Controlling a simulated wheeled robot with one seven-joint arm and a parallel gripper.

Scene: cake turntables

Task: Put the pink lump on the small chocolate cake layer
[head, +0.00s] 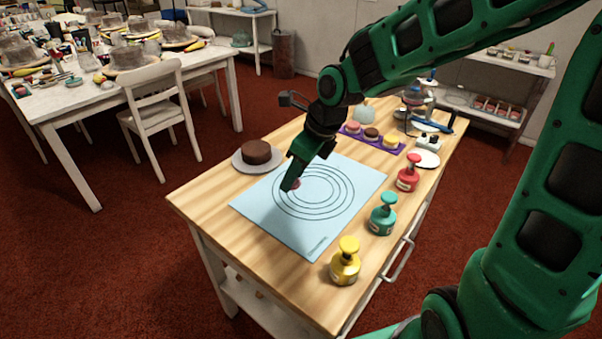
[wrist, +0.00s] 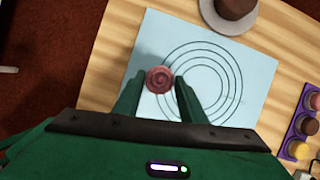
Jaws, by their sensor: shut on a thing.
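The pink lump (wrist: 159,80) is round with a swirl on top. My gripper (wrist: 157,92) is shut on it, with one green finger on each side. In the head view, my gripper (head: 291,187) is over the pale blue mat (head: 341,217), and only a little of the lump (head: 297,184) shows beside the fingers. The small chocolate cake layer (head: 256,152) sits on a grey plate (head: 242,165) left of the mat and apart from my gripper. It also shows at the top of the wrist view (wrist: 235,8).
Yellow (head: 345,262), teal (head: 383,214) and red (head: 408,173) dispensers stand along the table's right side. A purple tray (head: 391,150) with small round cakes lies at the back. The mat's printed rings are clear of other objects.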

